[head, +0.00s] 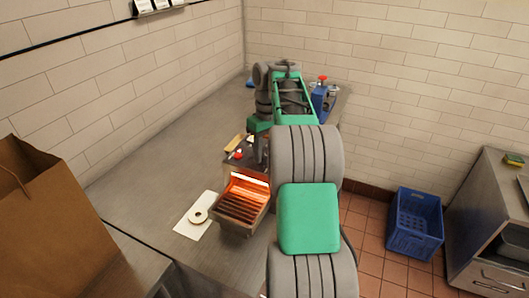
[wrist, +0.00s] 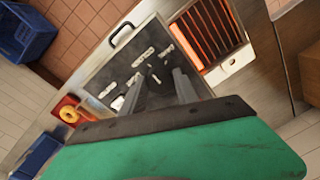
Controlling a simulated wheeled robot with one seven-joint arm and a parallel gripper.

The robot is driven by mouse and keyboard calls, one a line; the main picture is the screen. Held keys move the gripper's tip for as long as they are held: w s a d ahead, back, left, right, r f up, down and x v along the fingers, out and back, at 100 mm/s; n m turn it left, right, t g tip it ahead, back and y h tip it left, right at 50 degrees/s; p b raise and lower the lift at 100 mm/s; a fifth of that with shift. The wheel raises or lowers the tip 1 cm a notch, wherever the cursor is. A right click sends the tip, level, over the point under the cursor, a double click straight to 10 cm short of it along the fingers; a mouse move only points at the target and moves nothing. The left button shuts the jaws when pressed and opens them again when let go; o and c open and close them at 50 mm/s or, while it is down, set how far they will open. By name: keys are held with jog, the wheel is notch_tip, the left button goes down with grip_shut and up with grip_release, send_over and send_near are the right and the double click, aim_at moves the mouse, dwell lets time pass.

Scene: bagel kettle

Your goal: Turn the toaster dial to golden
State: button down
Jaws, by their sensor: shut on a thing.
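The toaster (head: 232,218) stands on the steel counter, its slatted inside glowing orange. In the wrist view its steel control panel (wrist: 112,72) carries a dark dial (wrist: 155,74) with several small white labels around it. The lettering is too small and tilted to read surely. My gripper (wrist: 157,84) is at the panel with its two grey fingers on either side of the dial, shut on it. The fingers partly hide the dial, so I cannot tell which label it points to.
A brown paper bag (head: 45,225) stands at the far left. A blue device with a red top (head: 320,98) is at the back. A blue crate (head: 414,222) sits on the floor.

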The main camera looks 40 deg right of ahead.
aim_at(266, 154)
jog(key=c, duration=0.9)
grip_release()
jog(key=shift+r, duration=0.1)
jog(key=r+p, duration=0.1)
jog(key=r, duration=0.1)
jog(key=r+p, duration=0.2)
jog(key=r, duration=0.1)
jog(key=r+p, duration=0.2)
jog(key=shift+d+r, duration=0.2)
jog(key=shift+d, duration=0.1)
jog(key=shift+r, duration=0.1)
jog(key=shift+a, duration=0.1)
